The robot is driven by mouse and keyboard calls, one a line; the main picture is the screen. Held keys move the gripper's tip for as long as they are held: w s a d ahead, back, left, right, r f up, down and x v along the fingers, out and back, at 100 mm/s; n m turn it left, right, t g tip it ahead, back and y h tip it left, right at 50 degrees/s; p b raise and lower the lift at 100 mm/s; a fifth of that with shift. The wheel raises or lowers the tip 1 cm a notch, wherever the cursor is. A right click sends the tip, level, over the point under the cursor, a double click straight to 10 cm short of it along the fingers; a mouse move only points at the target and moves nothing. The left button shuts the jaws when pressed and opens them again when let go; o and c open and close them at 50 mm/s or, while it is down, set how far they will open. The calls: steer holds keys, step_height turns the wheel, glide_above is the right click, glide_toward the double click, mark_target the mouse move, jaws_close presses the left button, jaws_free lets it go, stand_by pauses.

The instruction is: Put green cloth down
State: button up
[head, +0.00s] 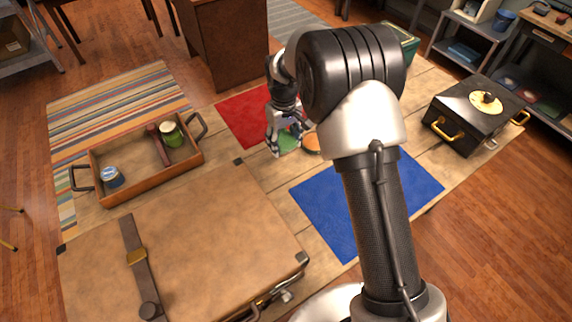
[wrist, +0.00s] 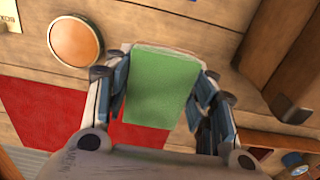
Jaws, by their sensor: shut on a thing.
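The green cloth (wrist: 160,88) is a flat, folded-looking rectangle between my gripper's two fingers in the wrist view. My gripper (head: 286,143) is shut on it. In the head view a piece of the green cloth (head: 288,143) shows at the fingertips, partly hidden by them. The cloth is over or near the boundary of a red mat (head: 240,120) and bare planks. The red mat also shows beneath the gripper in the wrist view (wrist: 40,112). I cannot tell whether the cloth touches the surface.
A round orange disc (head: 312,144) lies just right of my gripper. A blue mat (head: 335,213) lies nearer. A wooden tray (head: 187,163) holding cans is left, above a large tan case (head: 200,235). A black box (head: 460,118) with yellow handles is right. Bare planks lie between.

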mark_target(285, 168)
step_height(285, 168, down, 11)
steer(key=b, duration=0.2)
steer(key=shift+w+r+b, duration=0.1)
steer(key=shift+r+b, duration=0.05)
steer(key=shift+b, duration=0.15)
steer(key=shift+s+d+f+b, duration=0.15)
steer(key=shift+s+f+b, duration=0.2)
steer(key=shift+f, duration=0.25)
steer(key=o, duration=1.2)
steer(key=shift+w+f, duration=0.15)
steer(key=shift+f, duration=0.05)
steer(key=shift+r, duration=0.15)
